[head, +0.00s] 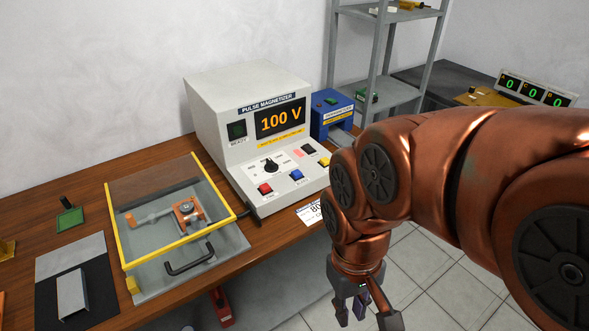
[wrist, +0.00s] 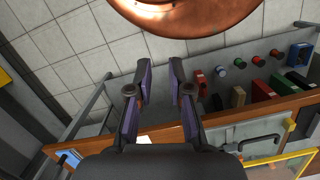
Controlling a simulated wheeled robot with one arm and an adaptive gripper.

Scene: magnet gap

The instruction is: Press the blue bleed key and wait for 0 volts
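The pulse magnetizer (head: 215,110) is a pale box on the wooden bench, and its display (head: 280,118) reads 100 V in orange. The blue key (head: 296,174) sits on its sloped front panel, right of the red key (head: 265,188) and below the black knob (head: 271,165). My gripper (head: 364,312) hangs in front of the bench edge, to the right of and nearer than the panel, apart from the keys. In the wrist view my gripper (wrist: 160,78) shows a gap between its fingers with nothing held. I cannot make out the blue key there.
A yellow-framed clear-lidded fixture (head: 170,212) with a black handle stands left of the magnetizer. A blue device (head: 331,112) is behind it on the right. A grey shelf rack (head: 375,60) stands at the back. Tiled floor (head: 420,265) is open beside the bench.

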